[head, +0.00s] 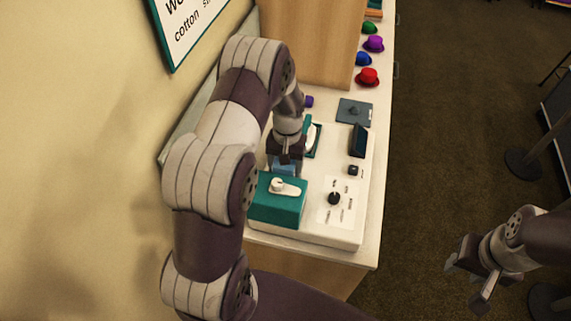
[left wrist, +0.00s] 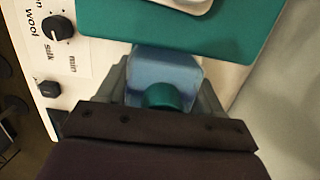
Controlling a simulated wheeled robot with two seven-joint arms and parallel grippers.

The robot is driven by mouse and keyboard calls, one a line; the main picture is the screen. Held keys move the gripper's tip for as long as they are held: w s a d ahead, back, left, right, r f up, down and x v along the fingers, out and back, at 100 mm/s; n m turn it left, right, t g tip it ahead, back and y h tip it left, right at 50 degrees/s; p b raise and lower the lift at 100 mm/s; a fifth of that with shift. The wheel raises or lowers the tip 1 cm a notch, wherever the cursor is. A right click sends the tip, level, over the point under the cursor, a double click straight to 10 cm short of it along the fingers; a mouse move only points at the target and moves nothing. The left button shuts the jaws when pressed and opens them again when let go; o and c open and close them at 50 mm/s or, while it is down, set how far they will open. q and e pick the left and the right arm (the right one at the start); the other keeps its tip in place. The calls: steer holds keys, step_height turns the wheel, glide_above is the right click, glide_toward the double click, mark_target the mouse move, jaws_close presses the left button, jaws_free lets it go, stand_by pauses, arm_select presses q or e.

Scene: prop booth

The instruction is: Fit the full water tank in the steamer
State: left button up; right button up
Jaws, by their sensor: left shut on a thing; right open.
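The steamer (head: 310,222) is a white unit on the counter with a teal block (head: 268,209) at its near left. A white lever or handle (head: 286,187) lies on the block. My left gripper (head: 284,164) is just beyond the block, shut on the water tank (head: 284,171). The tank is translucent blue with a teal cap, and shows between the fingers in the left wrist view (left wrist: 165,72). It is close to the teal block's edge; whether they touch, I cannot tell. My right gripper (head: 472,281) is open and empty, off the counter at the right.
A dial (head: 334,198) and a small knob (head: 353,170) sit on the white panel. A white iron-like piece on a teal rest (head: 318,140), a dark upright piece (head: 359,140) and a grey plate (head: 354,111) lie further back. Several small coloured hats, one red (head: 368,77), line the far counter.

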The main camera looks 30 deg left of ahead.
arm_select(q)
steer(key=shift+f+b, duration=0.4)
steer(key=shift+f, duration=0.25)
steer(key=o, duration=1.4)
steer(key=r, duration=0.3)
steer(key=w+r+b, duration=0.1)
steer(key=r, duration=0.4)
steer(key=shift+w+a+r+b, duration=0.15)
steer(key=shift+r+b, duration=0.25)
step_height(320, 180, up, 4)
steer(key=shift+w+r+p, duration=0.1)
steer(key=shift+w+p, duration=0.05)
steer(key=shift+p, duration=1.05)
